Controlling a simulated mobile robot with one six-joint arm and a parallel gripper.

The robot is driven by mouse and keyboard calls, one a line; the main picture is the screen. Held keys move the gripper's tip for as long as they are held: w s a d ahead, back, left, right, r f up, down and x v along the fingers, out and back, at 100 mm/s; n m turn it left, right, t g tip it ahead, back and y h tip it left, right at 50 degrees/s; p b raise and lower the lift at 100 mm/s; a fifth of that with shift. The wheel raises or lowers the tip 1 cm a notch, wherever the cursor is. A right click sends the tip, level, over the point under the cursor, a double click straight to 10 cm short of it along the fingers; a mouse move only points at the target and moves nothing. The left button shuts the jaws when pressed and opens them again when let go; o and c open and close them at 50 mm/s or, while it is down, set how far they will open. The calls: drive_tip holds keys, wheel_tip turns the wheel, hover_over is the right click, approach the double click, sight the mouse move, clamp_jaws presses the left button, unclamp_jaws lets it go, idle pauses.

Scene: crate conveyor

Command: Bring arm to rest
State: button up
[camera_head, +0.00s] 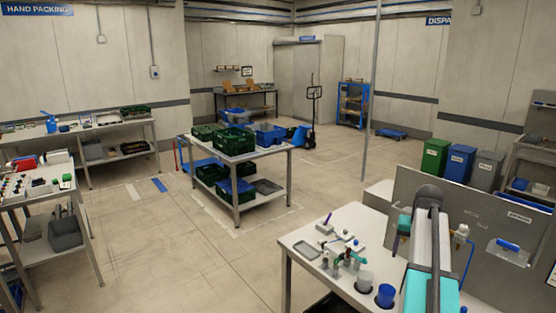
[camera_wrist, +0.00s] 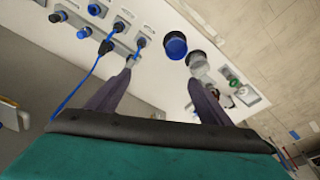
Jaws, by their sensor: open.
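My arm (camera_head: 430,240) shows in the head view at the right front, folded up beside a grey upright panel (camera_head: 480,235). My gripper (camera_wrist: 161,82) shows in the wrist view with its two dark fingers spread wide apart. Nothing is between the fingers, so it is open and empty. It hangs over a white worktable (camera_wrist: 150,75). A blue round cup (camera_wrist: 174,45) stands on the table beyond the fingertips, with a grey cup (camera_wrist: 197,62) next to it. In the head view I cannot make out the fingers.
The white worktable (camera_head: 305,238) in the head view carries small parts, a grey cup (camera_head: 364,281) and a blue cup (camera_head: 385,295). A blue cable (camera_wrist: 80,85) with plugs lies left in the wrist view. A crate table (camera_head: 236,158) stands mid-room, with open floor (camera_head: 160,240) around it.

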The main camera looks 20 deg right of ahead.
drive_tip(key=w+a+f+n, duration=0.1)
drive_tip(key=w+a+f, duration=0.1)
drive_tip(key=a+f, duration=0.5)
drive_tip(key=w+a+f+n+y, duration=0.15)
drive_tip(key=a+f, duration=0.25)
drive_tip(key=a, duration=0.6)
drive_tip(key=w+a+f+n, duration=0.1)
drive_tip(key=w+a+f, duration=0.1)
drive_tip(key=a+f, duration=0.5)
drive_tip(key=s+a+f+n+g, duration=0.15)
drive_tip(key=s+a+f, duration=0.4)
drive_tip(key=a, duration=0.75)
drive_tip(key=s+a+f+n+g, duration=0.1)
drive_tip(key=s+a+f+n, duration=0.25)
drive_tip(key=a+f, duration=0.6)
drive_tip(key=s+a+f+g+b, duration=0.2)
drive_tip(key=s+f+g+b, duration=0.3)
drive_tip(key=s+f+b, duration=0.8)
drive_tip(key=s+r+x, duration=0.1)
drive_tip(key=x, duration=0.9)
drive_tip(key=s+x, duration=0.2)
drive_tip(key=x, duration=0.8)
drive_tip(key=shift+s+a+r+b, duration=0.15)
drive_tip(key=shift+s+a+b, duration=0.15)
drive_tip(key=shift+s+b, duration=0.1)
drive_tip(key=shift+m, duration=0.25)
